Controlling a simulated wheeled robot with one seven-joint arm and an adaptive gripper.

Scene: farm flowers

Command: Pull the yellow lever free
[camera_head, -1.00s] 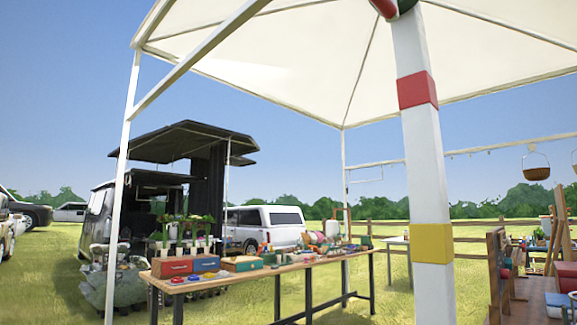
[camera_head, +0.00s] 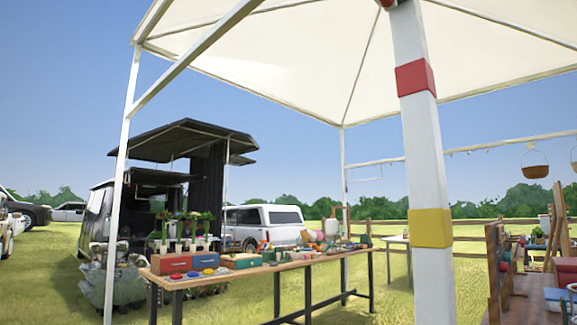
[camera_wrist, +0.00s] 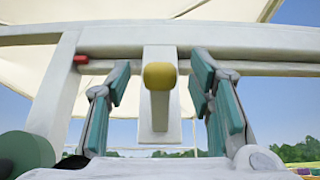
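The yellow lever's rounded yellow end (camera_wrist: 160,76) shows at the middle of the wrist view, in front of a pale upright block under a white crossbar. My gripper (camera_wrist: 161,82) is open, with one teal-padded finger to the left of the yellow end and one to the right. Clear gaps show on both sides, and neither finger appears to touch it. How far the fingertips are from it in depth I cannot tell. In the head view I make out neither my gripper nor the lever.
A white post (camera_head: 424,150) with red and yellow bands stands close in the head view. A long table (camera_head: 300,263) with boxes and small items stands left of it. A small red piece (camera_wrist: 81,59) sits on the frame in the wrist view.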

